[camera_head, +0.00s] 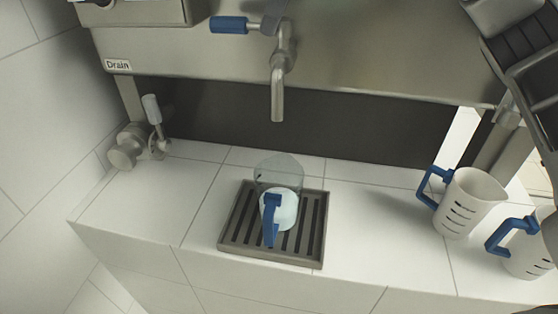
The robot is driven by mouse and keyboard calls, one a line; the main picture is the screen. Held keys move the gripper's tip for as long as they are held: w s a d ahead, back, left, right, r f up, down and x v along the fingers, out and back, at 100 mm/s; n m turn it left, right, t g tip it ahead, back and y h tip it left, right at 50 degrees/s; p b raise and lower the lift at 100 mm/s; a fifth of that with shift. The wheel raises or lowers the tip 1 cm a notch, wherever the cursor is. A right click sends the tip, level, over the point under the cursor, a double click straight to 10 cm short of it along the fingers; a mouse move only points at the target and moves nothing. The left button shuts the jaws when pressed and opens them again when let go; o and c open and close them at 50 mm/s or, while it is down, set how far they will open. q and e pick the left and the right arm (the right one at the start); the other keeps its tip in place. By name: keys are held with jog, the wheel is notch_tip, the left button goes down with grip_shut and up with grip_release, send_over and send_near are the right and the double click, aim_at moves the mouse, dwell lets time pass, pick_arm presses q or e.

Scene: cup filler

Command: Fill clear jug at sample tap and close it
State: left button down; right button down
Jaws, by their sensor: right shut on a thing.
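The clear jug (281,170) stands upright on the slatted drip tray (319,222), its blue handle (271,222) facing me. A pale bluish-white area fills its lower part; it looks like liquid. The sample tap's spout (279,93) hangs above the jug, apart from it, with no stream visible. The tap's blue lever (229,25) points left. My right gripper (523,62) is at the upper right edge, partly cut off, well away from jug and tap. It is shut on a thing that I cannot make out. My left gripper is out of view.
Two white jugs with blue handles stand at the right, one whole (469,203) and one cut off by the edge (527,250). A metal valve (128,150) with a pale lever sits at the left wall. The tiled ledge beside the tray is clear.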

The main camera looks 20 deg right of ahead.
jog(key=shift+w+d+m, duration=0.15)
jog(key=shift+m, duration=0.15)
jog(key=c, duration=1.8)
grip_release()
jog(key=o, duration=0.5)
jog(key=shift+w, duration=0.1)
jog(key=shift+c, duration=0.2)
jog(key=shift+w+d+f, duration=0.1)
jog(key=shift+w+f, duration=0.05)
jog(key=shift+s, duration=0.2)
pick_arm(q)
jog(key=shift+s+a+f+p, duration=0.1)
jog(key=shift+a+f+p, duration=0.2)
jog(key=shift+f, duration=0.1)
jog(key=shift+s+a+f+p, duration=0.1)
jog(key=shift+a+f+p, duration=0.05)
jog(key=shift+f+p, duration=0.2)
pick_arm(e)
jog(key=v, duration=1.6)
jog(key=shift+a, duration=0.2)
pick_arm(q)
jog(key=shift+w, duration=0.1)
